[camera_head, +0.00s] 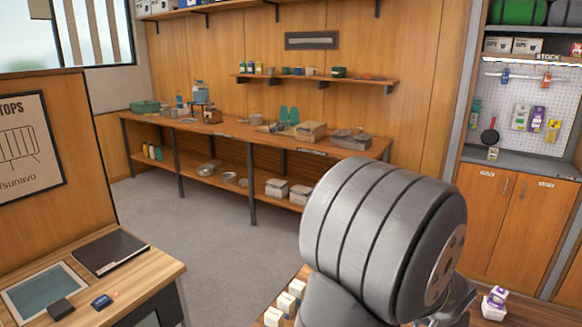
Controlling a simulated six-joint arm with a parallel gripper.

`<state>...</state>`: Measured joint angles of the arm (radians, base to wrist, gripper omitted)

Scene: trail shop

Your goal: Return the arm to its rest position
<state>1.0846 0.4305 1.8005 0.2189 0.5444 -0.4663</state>
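My arm shows as a large grey ribbed joint (385,235) close to the camera, right of the middle, with a further link running off the bottom edge. It hides part of what lies behind it. A small dark piece shows low beside the joint, and I cannot tell what it is. My gripper's fingers cannot be made out in this view, so nothing shows of what they may hold.
Small white boxes (285,303) stand on a wooden surface below the arm. More boxes (495,300) sit at lower right. A desk (140,277) is at lower left. A long workbench (235,132) lines the back wall. Open carpet (215,245) lies between.

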